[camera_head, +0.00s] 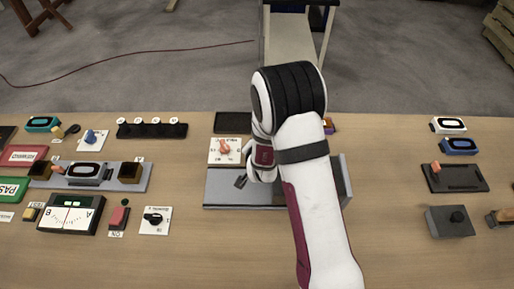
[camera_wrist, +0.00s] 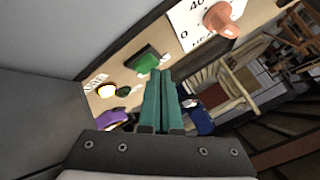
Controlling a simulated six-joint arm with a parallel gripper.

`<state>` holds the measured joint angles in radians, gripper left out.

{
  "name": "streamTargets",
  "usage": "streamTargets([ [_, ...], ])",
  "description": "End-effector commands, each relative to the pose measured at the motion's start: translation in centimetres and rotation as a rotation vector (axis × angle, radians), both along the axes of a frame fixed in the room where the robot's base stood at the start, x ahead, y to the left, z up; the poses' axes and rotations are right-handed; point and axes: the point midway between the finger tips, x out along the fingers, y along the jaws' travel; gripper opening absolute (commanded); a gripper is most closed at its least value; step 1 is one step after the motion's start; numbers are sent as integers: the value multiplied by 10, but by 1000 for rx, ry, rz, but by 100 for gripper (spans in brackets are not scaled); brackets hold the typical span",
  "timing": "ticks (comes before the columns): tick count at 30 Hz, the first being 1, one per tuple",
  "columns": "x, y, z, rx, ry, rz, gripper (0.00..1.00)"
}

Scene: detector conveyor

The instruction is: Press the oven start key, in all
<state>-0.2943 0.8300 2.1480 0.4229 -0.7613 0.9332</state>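In the wrist view a green key (camera_wrist: 146,60) on a dark base stands on a tan surface, just beyond my fingertips. I cannot read a label on it. My gripper (camera_wrist: 160,74) has its two teal fingers side by side, with only a thin line between them and nothing held. They point towards the green key; whether they touch it is unclear. In the head view my gripper (camera_head: 241,182) is over the grey box-like unit (camera_head: 222,192), and my arm hides part of that unit. The green key cannot be made out there.
A salmon dial (camera_head: 224,147) on a white plate lies just behind my gripper; the dial also shows in the wrist view (camera_wrist: 222,20). A purple part (camera_wrist: 110,117) is left of the fingers. Keys, meters and switches crowd the table's left; several devices stand at right.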

Motion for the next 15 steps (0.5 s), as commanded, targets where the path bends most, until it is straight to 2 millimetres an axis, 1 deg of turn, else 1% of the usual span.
streamTargets([
  [1, -6, -6, -10, -1, 28, -18, 0],
  [10, -7, -7, -10, -1, 31, -21, 0],
  [15, -9, -9, -3, -1, 32, -22, 0],
])
